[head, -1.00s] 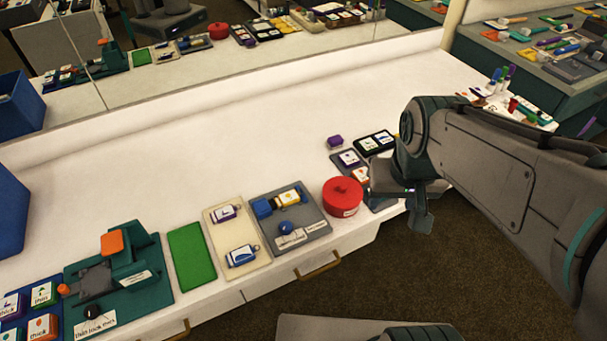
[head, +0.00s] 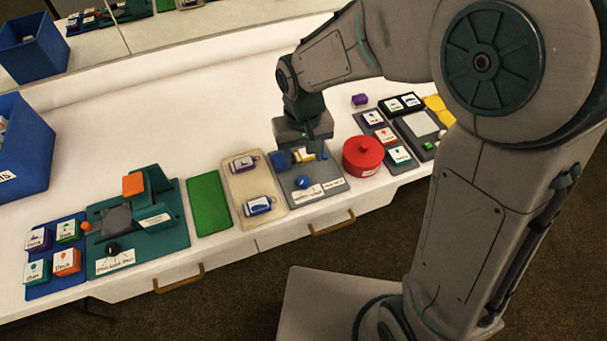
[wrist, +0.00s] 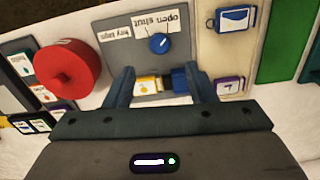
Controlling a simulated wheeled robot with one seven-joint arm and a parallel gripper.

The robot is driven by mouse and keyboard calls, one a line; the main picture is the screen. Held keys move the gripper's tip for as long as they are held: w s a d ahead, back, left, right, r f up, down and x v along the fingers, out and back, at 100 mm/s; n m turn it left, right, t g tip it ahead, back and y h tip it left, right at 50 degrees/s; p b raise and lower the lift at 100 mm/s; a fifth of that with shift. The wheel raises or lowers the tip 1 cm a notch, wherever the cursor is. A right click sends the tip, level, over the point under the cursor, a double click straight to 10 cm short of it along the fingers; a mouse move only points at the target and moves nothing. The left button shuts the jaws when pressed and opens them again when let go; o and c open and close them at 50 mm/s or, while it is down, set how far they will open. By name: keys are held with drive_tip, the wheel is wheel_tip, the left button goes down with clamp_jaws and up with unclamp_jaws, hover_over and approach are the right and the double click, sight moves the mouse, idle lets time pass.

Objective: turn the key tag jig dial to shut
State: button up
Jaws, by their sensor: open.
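The key tag jig (head: 332,184) is a grey board with a round blue dial (head: 302,182), a yellow tag and a blue block. In the wrist view the dial (wrist: 158,43) shows a white mark beside a label reading "open shut"; I cannot tell clearly which word it points to. The yellow tag (wrist: 147,84) and the blue block (wrist: 180,80) lie nearer the palm. My gripper (head: 303,154) hangs over the back of the jig. Its open fingers (wrist: 160,72) point toward the dial, with nothing seen held between them.
A red lidded pot (head: 362,158) stands close right of the jig. A cream tray (head: 252,182) with tags and a green mat (head: 210,203) lie to its left. A teal fixture (head: 170,238) stands further left. The table behind is clear.

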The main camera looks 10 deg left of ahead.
sight(303, 180)
wheel_tip(303, 180, down, 9)
drive_tip(key=shift+f, duration=0.15)
drive_tip(key=c, duration=1)
